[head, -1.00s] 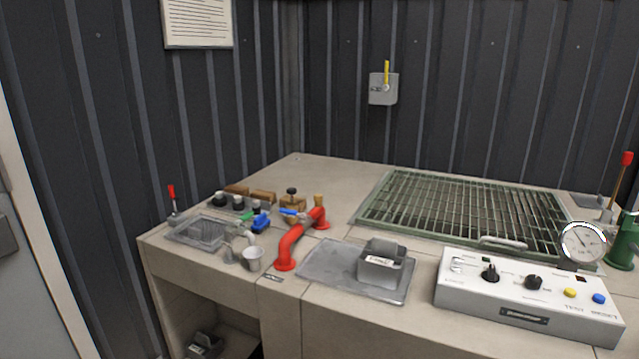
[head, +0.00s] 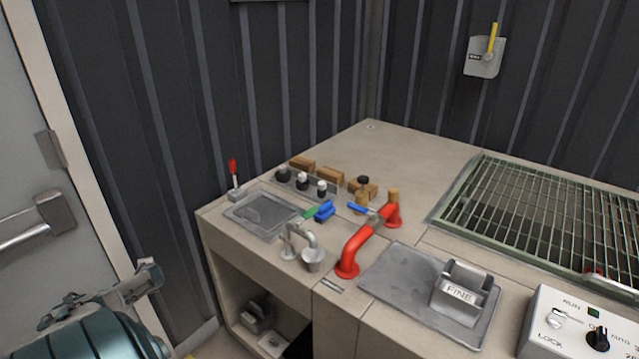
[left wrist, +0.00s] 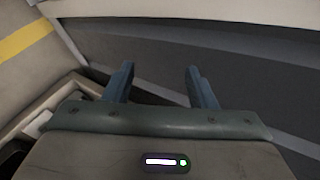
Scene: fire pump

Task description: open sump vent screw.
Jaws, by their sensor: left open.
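On the bench in the head view, a red bent pipe (head: 366,238) carries a blue lever (head: 362,208) and a brass cap (head: 393,196) at its far end. A small brass fitting with a black knob (head: 363,183) stands just behind it. I cannot tell which small part is the sump vent screw. My left gripper (left wrist: 157,72) is open, with nothing between its fingers in the left wrist view. In the head view my left arm is at the lower left, apart from the bench. My right gripper is out of view.
A tap (head: 301,238) with a small cup (head: 313,260) and a sunken tray (head: 261,214) are at the bench's left. A grey tray (head: 400,277) holds a labelled block (head: 462,292). A green grating (head: 540,215) and a control box (head: 575,325) lie right. A door (head: 35,190) is at left.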

